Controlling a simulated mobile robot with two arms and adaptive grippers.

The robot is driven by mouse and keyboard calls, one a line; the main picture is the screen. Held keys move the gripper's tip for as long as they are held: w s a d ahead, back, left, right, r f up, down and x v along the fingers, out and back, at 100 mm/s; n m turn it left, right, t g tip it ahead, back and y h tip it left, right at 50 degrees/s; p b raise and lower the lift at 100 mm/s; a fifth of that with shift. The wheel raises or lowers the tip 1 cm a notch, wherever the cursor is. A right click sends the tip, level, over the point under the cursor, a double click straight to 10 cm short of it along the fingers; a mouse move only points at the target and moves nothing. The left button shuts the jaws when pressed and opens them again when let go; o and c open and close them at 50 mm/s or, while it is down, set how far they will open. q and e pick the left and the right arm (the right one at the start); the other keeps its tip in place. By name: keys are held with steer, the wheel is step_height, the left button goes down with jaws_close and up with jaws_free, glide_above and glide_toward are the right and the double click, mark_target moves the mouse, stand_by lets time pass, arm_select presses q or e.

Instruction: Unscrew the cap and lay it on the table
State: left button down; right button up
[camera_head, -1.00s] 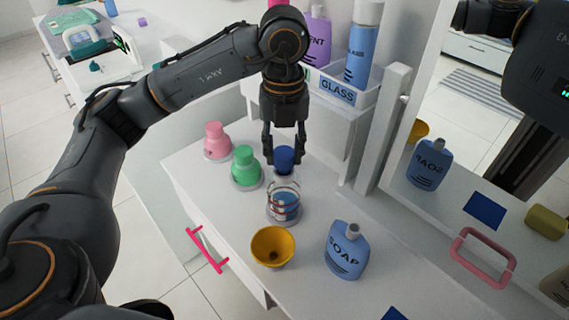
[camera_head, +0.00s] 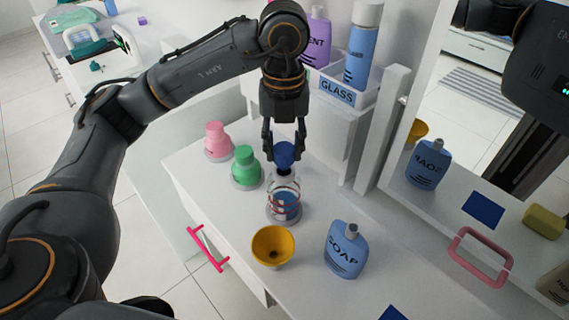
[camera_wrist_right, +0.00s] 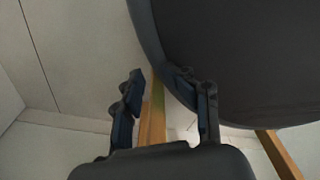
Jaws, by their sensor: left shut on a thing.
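A clear glass bottle (camera_head: 285,196) with blue contents and red marks stands on a round base on the white table. Its blue cap (camera_head: 284,154) is between the fingers of my left gripper (camera_head: 284,149), which is shut on it from above. The cap is at the top of the bottle, and a pale neck shows just below it. I cannot tell whether the cap still touches the neck. My right gripper (camera_wrist_right: 166,105) shows only in the right wrist view, its fingers apart with nothing between them.
Pink (camera_head: 217,140) and green (camera_head: 246,166) bottles stand left of the clear bottle. A white GLASS tray (camera_head: 340,92) is behind, and a mirror is at right. Bare white table (camera_head: 310,215) lies between them.

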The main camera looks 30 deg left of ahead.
arm_select(q)
steer(key=shift+r, duration=0.1)
stand_by(0.3)
steer(key=shift+r+p, duration=1.6)
steer(key=shift+r, duration=0.4)
steer(key=shift+f, duration=0.1)
